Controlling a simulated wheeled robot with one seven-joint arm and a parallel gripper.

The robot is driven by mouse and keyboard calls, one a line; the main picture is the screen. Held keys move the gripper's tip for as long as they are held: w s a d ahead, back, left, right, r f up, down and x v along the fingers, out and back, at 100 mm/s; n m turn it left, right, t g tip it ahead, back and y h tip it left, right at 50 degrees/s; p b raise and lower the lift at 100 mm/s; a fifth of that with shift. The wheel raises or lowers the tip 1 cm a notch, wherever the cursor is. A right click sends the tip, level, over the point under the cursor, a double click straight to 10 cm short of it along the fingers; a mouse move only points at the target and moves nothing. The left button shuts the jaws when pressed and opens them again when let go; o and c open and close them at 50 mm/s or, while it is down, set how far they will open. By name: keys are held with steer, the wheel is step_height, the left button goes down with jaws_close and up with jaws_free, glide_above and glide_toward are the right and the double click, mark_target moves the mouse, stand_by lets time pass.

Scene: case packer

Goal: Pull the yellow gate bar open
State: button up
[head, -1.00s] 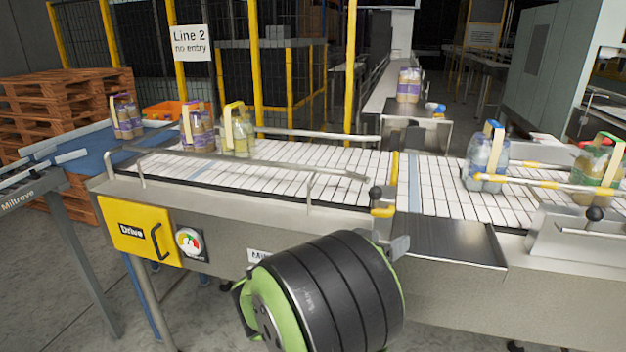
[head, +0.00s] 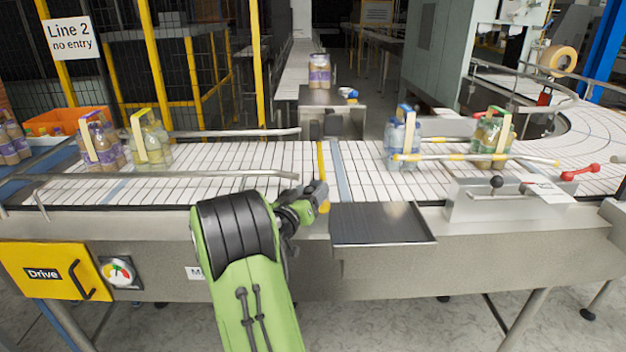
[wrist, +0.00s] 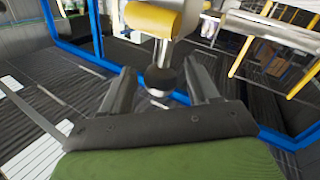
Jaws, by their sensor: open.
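The yellow gate bar (head: 321,163) lies across the white slatted conveyor, next to a pale blue strip. Its near end is at the conveyor's front edge, partly hidden by my gripper (head: 318,192). In the wrist view, a yellow part of the gate (wrist: 155,18) is at the top, with a metal stem and a dark round knob (wrist: 167,76) below it. The knob shows between the two fingers of my gripper (wrist: 160,84), which are open on either side of it. I cannot tell whether either finger touches it.
A dark metal plate (head: 380,224) juts out just right of the gate. Guide rails run along the belt (head: 230,160). Bottle packs stand on the belt left (head: 150,146) and right (head: 402,146). A yellow Drive panel (head: 50,272) is at front left.

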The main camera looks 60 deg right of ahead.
steer(key=shift+d+p, duration=0.3)
steer(key=shift+d, duration=0.95)
jaws_close()
